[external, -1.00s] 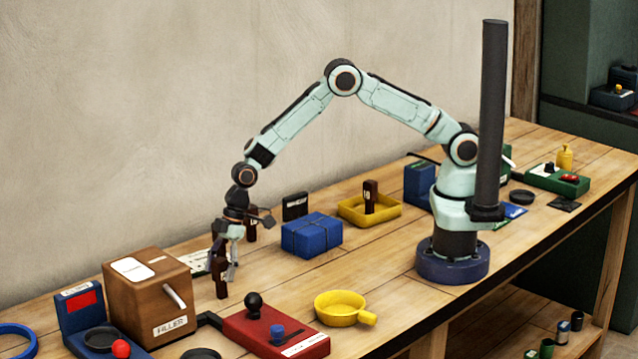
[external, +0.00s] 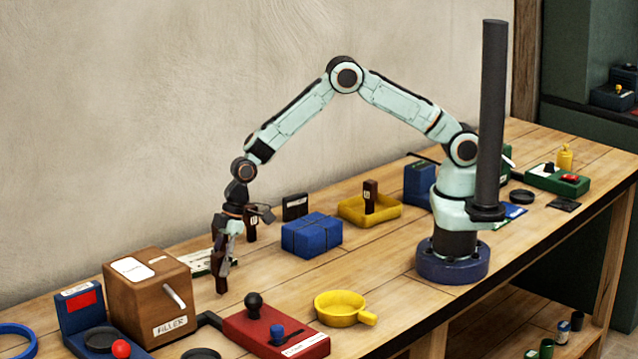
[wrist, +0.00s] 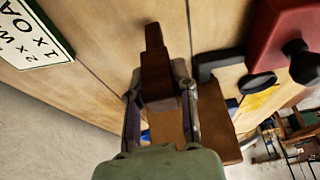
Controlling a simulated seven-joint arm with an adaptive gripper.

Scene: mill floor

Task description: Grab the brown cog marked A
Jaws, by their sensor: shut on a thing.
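My gripper (external: 222,265) points down at the left part of the bench, behind the red unit. It is shut on a dark brown cog (external: 221,284), a tall narrow piece. In the wrist view the same cog (wrist: 158,75) sits between both fingers of my gripper (wrist: 160,95), its stepped narrow end pointing away. No letter on the held cog can be read. A second brown cog (external: 252,228) with a white mark stands behind my gripper. A third brown cog (external: 369,192) with a white mark stands in the yellow tray (external: 345,213). Their letters are too small to read surely.
A brown filler box (external: 140,310) is left of my gripper, and the red unit (external: 275,330) with black knob is in front. A blue box (external: 311,236) and a yellow pan (external: 341,306) are to the right. A white card (wrist: 30,35) lies near the wall.

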